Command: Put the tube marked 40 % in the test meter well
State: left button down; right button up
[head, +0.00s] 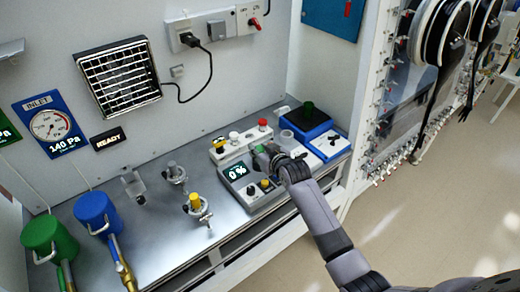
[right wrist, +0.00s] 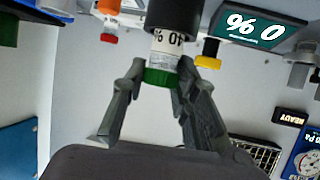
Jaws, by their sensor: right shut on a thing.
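My right gripper (head: 272,156) is over the test meter (head: 262,195), whose display (head: 238,171) reads 0 %. In the right wrist view, my right gripper (right wrist: 158,88) is shut on the green cap of a tube (right wrist: 166,48) with a white label reading 40 %, seen upside down. The tube's far end meets a black round collar (right wrist: 172,15), which looks like the meter well. I cannot tell how deep the tube sits in it. The display also shows in the right wrist view (right wrist: 262,27). My left gripper is not in view.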

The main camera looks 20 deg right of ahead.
jog(key=shift+f, duration=0.15)
jog(key=o, duration=0.8)
jog(key=shift+c, duration=0.2)
jog(key=shift+o, duration=1.2)
jog(key=shift+r, duration=0.25)
jog(key=shift+s, duration=0.2)
jog(key=b+v, duration=0.2)
jog(key=v, duration=0.9)
jog(key=shift+s, duration=0.3)
jog(key=shift+d+r, duration=0.1)
